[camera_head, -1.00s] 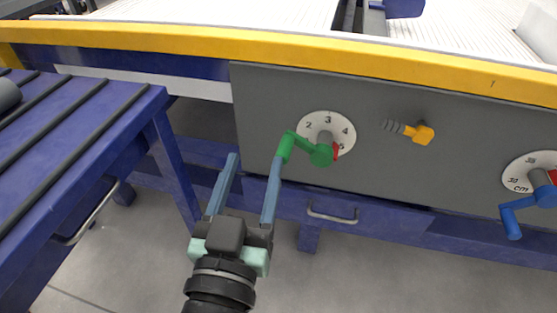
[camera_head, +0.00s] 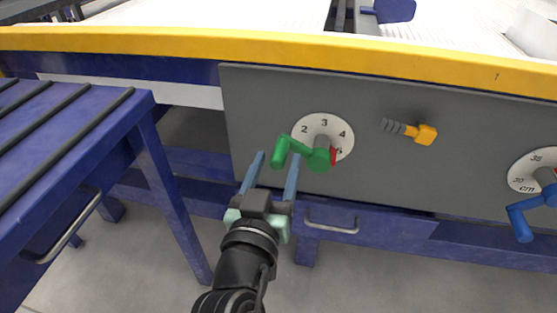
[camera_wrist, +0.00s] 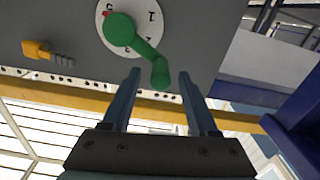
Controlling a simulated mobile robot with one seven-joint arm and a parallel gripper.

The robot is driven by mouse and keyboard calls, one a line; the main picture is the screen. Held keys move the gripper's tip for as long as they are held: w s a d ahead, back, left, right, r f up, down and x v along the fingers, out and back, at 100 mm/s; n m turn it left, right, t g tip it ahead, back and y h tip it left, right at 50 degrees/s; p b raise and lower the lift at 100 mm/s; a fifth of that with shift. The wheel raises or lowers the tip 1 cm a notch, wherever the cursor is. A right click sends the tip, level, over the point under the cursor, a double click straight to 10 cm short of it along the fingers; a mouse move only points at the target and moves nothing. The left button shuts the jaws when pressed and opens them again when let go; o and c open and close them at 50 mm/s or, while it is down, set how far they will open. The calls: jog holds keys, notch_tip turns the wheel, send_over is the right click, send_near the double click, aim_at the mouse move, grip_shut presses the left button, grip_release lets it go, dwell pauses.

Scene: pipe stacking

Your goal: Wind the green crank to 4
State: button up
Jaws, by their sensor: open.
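The green crank (camera_head: 319,160) sits on a white dial (camera_head: 340,129) in the grey panel. Its arm reaches left from the hub to a handle (camera_head: 281,152). A red pointer (camera_head: 334,155) is at the dial's lower right, below the 4, by a number it partly covers. My gripper (camera_head: 278,158) is open, with its fingers pointing at the panel and the handle between them in the picture. In the wrist view the crank handle (camera_wrist: 160,74) shows just ahead of and between the open fingertips (camera_wrist: 160,74). I see no contact.
An orange knob (camera_head: 426,134) on a spring is right of the dial. A blue crank (camera_head: 522,213) with its own dial is at the far right. A blue roller table (camera_head: 140,120) stands at the left. A drawer handle (camera_head: 331,228) is below the panel.

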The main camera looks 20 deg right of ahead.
jog(key=shift+x, duration=1.1)
grip_shut()
dwell(0.7)
